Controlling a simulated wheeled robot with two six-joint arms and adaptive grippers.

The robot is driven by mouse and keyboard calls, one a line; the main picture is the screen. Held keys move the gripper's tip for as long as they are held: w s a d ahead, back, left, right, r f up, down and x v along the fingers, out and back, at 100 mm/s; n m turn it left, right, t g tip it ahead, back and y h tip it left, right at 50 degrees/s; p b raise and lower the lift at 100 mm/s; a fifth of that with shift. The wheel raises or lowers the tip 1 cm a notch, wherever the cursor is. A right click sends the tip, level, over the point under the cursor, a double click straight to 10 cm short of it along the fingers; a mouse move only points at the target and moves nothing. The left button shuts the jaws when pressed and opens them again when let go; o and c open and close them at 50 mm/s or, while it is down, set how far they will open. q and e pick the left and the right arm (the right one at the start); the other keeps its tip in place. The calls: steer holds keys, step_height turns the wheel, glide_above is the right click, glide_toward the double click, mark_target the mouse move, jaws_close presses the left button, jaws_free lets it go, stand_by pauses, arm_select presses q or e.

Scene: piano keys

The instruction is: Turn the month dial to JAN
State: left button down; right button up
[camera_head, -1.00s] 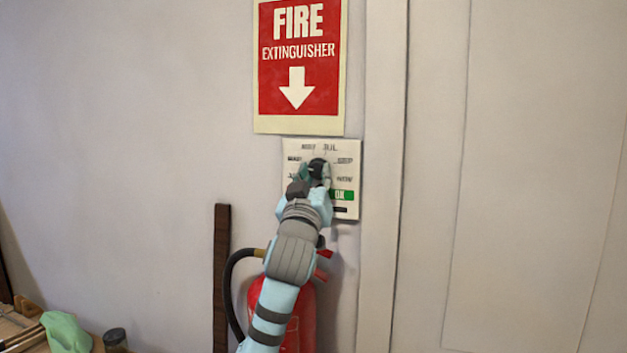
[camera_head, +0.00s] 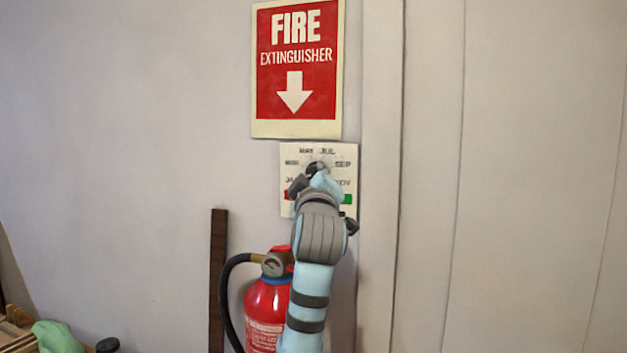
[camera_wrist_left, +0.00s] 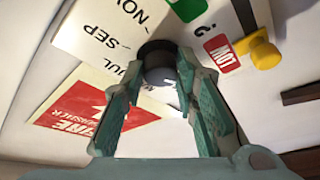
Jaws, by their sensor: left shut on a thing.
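The month dial is a dark round knob (camera_wrist_left: 158,60) on a white panel (camera_head: 289,163) with month labels around it. In the head view I can read JUL at the top, SEP and NOV on the right, and part of JAN at lower left. My left gripper (camera_head: 318,172) reaches up to the panel and covers most of the knob there. In the left wrist view its two fingers (camera_wrist_left: 160,75) are closed around the knob's sides. I cannot make out where the dial points. My right gripper is not in view.
A red fire extinguisher (camera_head: 265,305) with a black hose stands below the panel, close beside my forearm. A fire extinguisher sign (camera_head: 297,60) hangs above. A yellow knob (camera_wrist_left: 264,53) shows beside the panel labels in the wrist view. A door frame (camera_head: 380,200) is to the right.

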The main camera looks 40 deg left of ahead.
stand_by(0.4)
arm_select(q)
steer(key=c, duration=1.3)
jaws_free()
steer(key=v, duration=1.2)
steer(key=shift+a, duration=0.1)
